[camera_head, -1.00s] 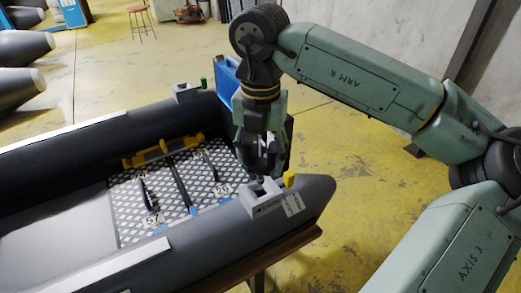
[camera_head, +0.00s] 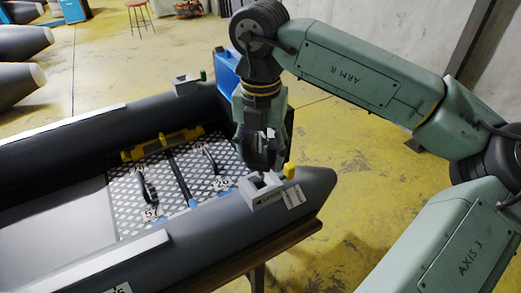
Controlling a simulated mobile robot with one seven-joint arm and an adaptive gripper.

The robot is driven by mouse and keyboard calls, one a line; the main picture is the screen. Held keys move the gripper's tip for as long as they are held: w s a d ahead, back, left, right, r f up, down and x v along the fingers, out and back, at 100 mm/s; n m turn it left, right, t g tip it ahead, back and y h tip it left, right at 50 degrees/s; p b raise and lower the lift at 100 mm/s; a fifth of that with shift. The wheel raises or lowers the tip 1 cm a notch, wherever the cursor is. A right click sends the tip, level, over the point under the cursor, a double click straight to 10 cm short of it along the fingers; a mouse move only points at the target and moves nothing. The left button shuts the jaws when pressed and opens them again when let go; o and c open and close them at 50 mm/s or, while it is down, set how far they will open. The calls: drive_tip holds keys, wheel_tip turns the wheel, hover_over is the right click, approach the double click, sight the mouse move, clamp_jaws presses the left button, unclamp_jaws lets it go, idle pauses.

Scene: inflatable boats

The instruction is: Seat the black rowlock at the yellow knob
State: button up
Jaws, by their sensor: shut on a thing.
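The yellow knob (camera_head: 290,172) stands at the outer end of a pale grey mount (camera_head: 265,195) on the near tube of the boat (camera_head: 310,190). My gripper (camera_head: 263,165) points down just above this mount, left of the yellow knob. It is shut on a small dark thing, apparently the black rowlock, which is mostly hidden by the fingers. Its lower end is at the mount's top; I cannot tell whether it is in the mount's hole or only above it.
A second mount (camera_head: 187,84) with a green knob (camera_head: 203,74) sits on the far tube. Dark handle-like parts (camera_head: 208,158) and a long bar (camera_head: 178,175) lie on the chequered floor (camera_head: 130,210). A yellow rack (camera_head: 160,145) and a blue container (camera_head: 228,75) are beyond.

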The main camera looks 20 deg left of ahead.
sight(261, 160)
drive_tip(key=shift+f+b, duration=1.05)
drive_tip(key=shift+f, duration=0.15)
drive_tip(key=shift+f+b, duration=1.45)
idle(0.4)
drive_tip(key=o, duration=1.3)
drive_tip(key=shift+r, duration=0.1)
wheel_tip(261, 160, up, 12)
drive_tip(key=shift+f, duration=0.1)
drive_tip(key=shift+s, duration=0.15)
